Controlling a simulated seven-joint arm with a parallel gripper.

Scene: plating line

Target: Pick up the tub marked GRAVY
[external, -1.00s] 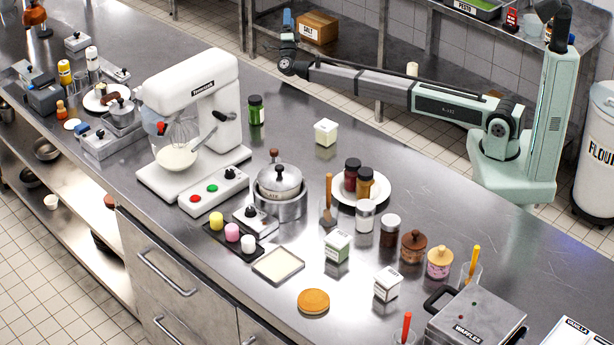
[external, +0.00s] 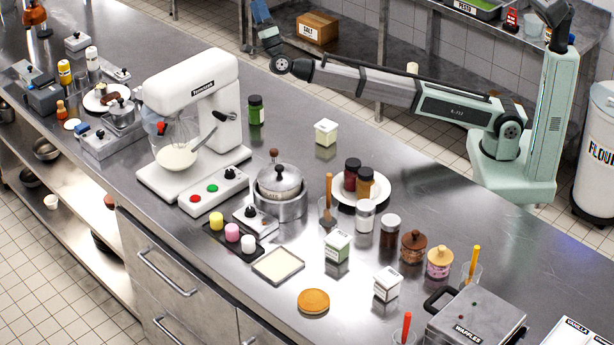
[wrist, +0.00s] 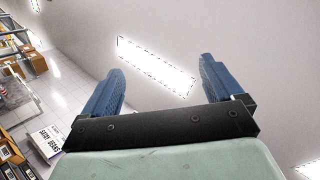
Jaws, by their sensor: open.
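My gripper (external: 262,12) is raised beyond the counter's back edge, at the top of the external view, well apart from the tubs. In the wrist view my gripper (wrist: 158,82) has its blue fingers spread, with nothing between them, facing the wall or ceiling and a light panel.
A stand mixer (external: 190,100) stands left of the tubs. A lidded pot (external: 280,190), a plate with jars (external: 385,190), more jars and a waffle iron (external: 475,320) crowd the middle and front. The counter around the cream tub is fairly clear.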

